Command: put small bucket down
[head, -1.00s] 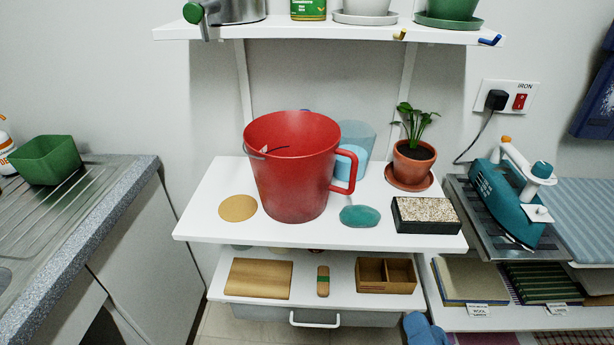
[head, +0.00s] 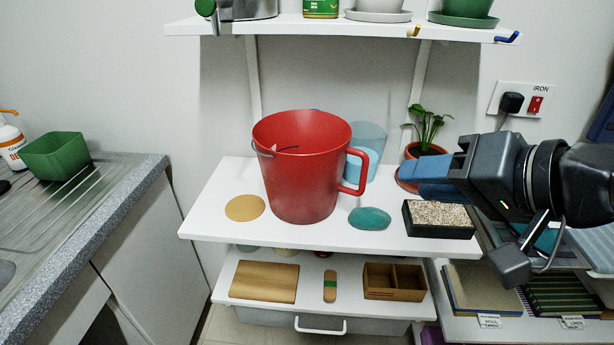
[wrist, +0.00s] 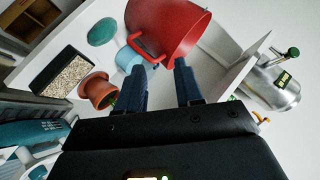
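A red bucket (head: 302,180) with a side handle stands upright on the white table (head: 225,215). It also shows in the wrist view (wrist: 170,25), ahead of my gripper. A thin wire bail rests at its rim. A clear blue vessel (head: 367,140) stands behind it, partly hidden; it shows in the wrist view too (wrist: 127,58). I cannot tell which of the two is the small bucket. My gripper (head: 412,176) is right of the red bucket's handle, apart from it. In the wrist view its two blue fingers (wrist: 161,66) are spread with nothing held between them.
A potted plant (head: 427,148) stands close to my gripper. A black tray of gravel (head: 438,232), a teal pad (head: 369,218) and a tan disc (head: 245,208) lie on the table. A shelf (head: 340,26) overhangs behind.

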